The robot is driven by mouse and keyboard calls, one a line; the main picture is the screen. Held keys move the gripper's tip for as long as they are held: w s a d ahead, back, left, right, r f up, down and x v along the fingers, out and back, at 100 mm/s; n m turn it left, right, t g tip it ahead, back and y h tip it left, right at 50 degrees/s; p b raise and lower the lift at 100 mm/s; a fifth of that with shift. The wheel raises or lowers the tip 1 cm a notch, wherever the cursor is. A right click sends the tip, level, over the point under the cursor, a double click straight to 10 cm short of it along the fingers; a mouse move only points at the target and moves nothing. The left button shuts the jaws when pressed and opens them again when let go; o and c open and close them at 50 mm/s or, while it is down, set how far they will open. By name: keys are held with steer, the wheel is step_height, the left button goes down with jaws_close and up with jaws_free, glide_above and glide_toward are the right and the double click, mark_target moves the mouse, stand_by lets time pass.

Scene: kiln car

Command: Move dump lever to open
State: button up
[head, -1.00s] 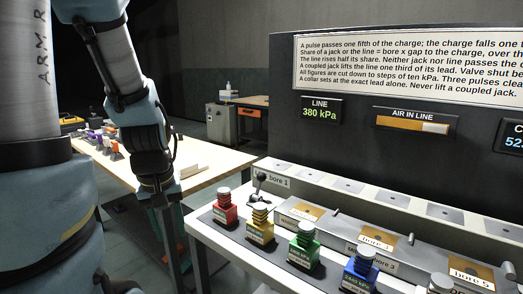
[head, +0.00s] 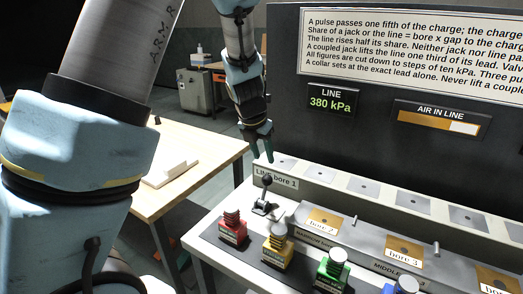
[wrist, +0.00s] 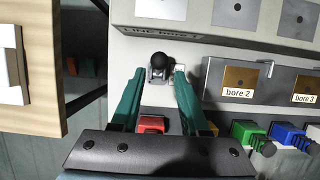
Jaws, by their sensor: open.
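A small lever with a black ball knob (head: 267,181) stands upright on a metal base at the left end of the bench. It is the only lever in view, and I see no dump label on it. In the wrist view the black knob (wrist: 161,60) lies just beyond and between my fingertips. My gripper (head: 262,156) has green fingers and hangs above and behind the lever in the head view. In the wrist view my gripper (wrist: 154,72) is open with nothing between its fingers.
A red jack (head: 232,229), a yellow jack (head: 277,248) and a green jack (head: 332,270) stand in front of the lever. The bore 2 block (head: 322,222) is to its right. The gauge panel (head: 285,70) rises behind. A wooden table (head: 200,160) is at left.

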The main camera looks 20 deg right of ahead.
mark_target(267, 176)
steer(key=shift+b+x, duration=4.35)
steer(key=shift+s+a+r, duration=0.1)
steer(key=shift+r, duration=0.05)
steer(key=shift+f+p, duration=0.25)
steer(key=shift+p, duration=0.15)
jaws_close()
steer(key=shift+s+a+r+p, duration=0.3)
steer(key=shift+s+a+p, duration=0.2)
steer(key=shift+a, duration=0.15)
steer(key=shift+s+a+r+p, duration=0.25)
steer(key=shift+s+a+p, duration=0.25)
steer(key=shift+a, duration=0.15)
steer(key=shift+s+a+f, duration=0.2)
steer(key=shift+s+a, duration=0.35)
steer(key=shift+a, duration=0.15)
steer(key=shift+s+a+f, duration=0.2)
steer(key=shift+s+a, duration=0.35)
steer(key=shift+a, duration=0.2)
steer(key=shift+o, duration=1.4)
jaws_free()
steer(key=shift+r, duration=0.1)
steer(key=shift+r, duration=0.1)
